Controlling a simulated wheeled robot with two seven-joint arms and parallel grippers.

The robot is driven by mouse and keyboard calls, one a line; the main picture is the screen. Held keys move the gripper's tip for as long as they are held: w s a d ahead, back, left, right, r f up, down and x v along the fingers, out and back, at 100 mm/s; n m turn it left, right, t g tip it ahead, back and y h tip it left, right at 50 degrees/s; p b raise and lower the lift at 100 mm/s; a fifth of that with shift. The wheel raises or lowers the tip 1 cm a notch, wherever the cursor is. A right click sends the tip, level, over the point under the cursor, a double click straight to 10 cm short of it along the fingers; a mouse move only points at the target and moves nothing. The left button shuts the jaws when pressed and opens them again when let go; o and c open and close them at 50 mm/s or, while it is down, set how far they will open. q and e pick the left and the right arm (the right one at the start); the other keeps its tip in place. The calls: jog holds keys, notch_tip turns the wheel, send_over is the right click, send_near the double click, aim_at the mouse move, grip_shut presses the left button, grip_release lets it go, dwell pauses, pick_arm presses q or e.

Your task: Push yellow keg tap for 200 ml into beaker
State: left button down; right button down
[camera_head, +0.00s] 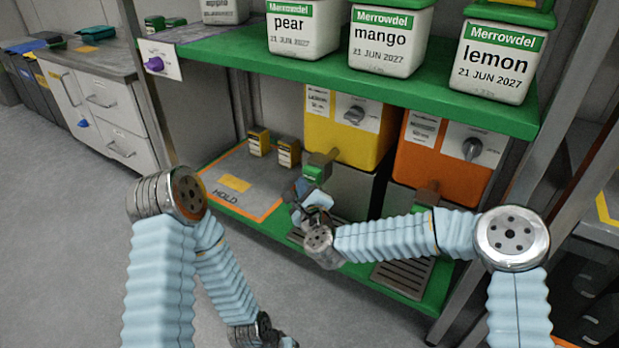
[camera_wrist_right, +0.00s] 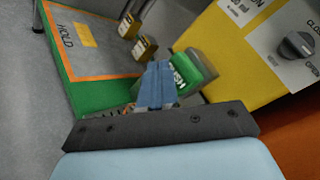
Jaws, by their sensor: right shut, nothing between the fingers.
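The yellow keg (camera_head: 345,130) stands on the lower green shelf, and it also shows in the wrist view (camera_wrist_right: 225,45). Its tap has a green push lever (camera_head: 317,168) on the front, with lettering that shows in the wrist view (camera_wrist_right: 180,72). My right gripper (camera_head: 300,188) is shut and empty, just in front of the lever. In the wrist view its blue fingers (camera_wrist_right: 160,70) lie together at the lever's left edge; I cannot tell whether they touch it. I cannot make out a beaker; my right wrist covers part of the area below the tap.
An orange keg (camera_head: 440,155) stands right of the yellow one, above a drip grate (camera_head: 403,275). A grey HOLD mat (camera_head: 215,180) with an orange border lies left, with two small yellow-and-dark boxes (camera_head: 288,152) behind it. White jars (camera_head: 390,45) stand on the green shelf above.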

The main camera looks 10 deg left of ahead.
jog(key=shift+w, duration=0.1)
dwell(0.4)
jog(key=shift+w+d+b, duration=0.15)
jog(key=shift+w+b, duration=0.15)
jog(key=shift+b, duration=0.05)
jog(key=shift+w+d, duration=0.3)
jog(key=shift+w, duration=0.35)
dwell(0.8)
jog(key=shift+s+a+b, duration=0.2)
jog(key=shift+s+b, duration=0.1)
jog(key=shift+s, duration=0.25)
jog(key=shift+s+a+b, duration=0.2)
jog(key=shift+s+b, duration=0.1)
jog(key=shift+s, duration=0.2)
jog(key=shift+s+a, duration=0.3)
jog(key=shift+s, duration=0.5)
jog(key=shift+s+a, duration=0.3)
jog(key=shift+s, duration=0.5)
jog(key=shift+s+a, duration=0.3)
jog(key=shift+s, duration=0.5)
